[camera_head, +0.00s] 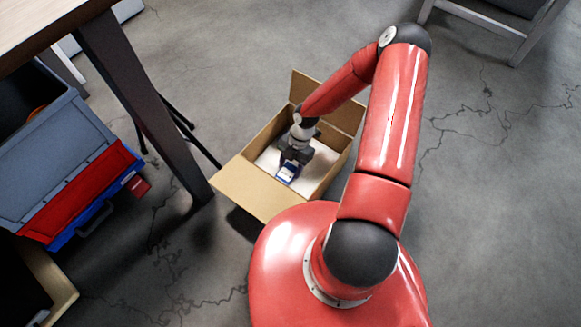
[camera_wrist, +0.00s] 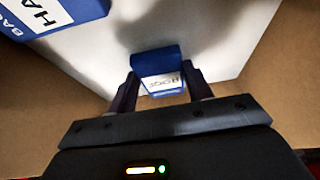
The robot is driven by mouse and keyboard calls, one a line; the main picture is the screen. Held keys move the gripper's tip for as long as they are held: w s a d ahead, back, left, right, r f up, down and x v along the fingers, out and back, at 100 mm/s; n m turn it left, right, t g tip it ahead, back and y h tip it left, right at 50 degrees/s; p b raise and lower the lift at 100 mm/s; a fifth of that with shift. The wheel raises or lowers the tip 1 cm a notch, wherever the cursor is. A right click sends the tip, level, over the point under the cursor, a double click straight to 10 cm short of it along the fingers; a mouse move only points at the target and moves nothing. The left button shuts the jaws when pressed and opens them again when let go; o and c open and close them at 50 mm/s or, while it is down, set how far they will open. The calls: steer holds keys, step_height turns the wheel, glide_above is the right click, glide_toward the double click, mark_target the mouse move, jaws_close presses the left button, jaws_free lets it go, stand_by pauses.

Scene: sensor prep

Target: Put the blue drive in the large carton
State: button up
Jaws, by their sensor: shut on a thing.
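The large carton (camera_head: 236,186) stands open on the floor, flaps spread, with a pale bottom. My gripper (camera_head: 291,160) is down inside it. In the wrist view my gripper (camera_wrist: 161,88) is shut on a small blue drive (camera_wrist: 157,62) with a white label, over the pale bottom. Whether the drive touches the bottom I cannot tell. A second blue thing with a white lettered label (camera_wrist: 55,14) shows at the upper left there, cut off by the frame. In the head view one blue and white item (camera_head: 288,172) shows just below the fingers; which of the two I cannot tell.
A table with a dark leg (camera_head: 140,105) stands left of the carton. Grey, red and blue bins (camera_head: 60,140) are at the far left. A chair or bench frame (camera_head: 500,30) is at the upper right. The floor right of my arm is clear.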

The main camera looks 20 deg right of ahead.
steer(key=shift+f, duration=0.35)
steer(key=o, duration=1)
steer(key=shift+r, duration=0.1)
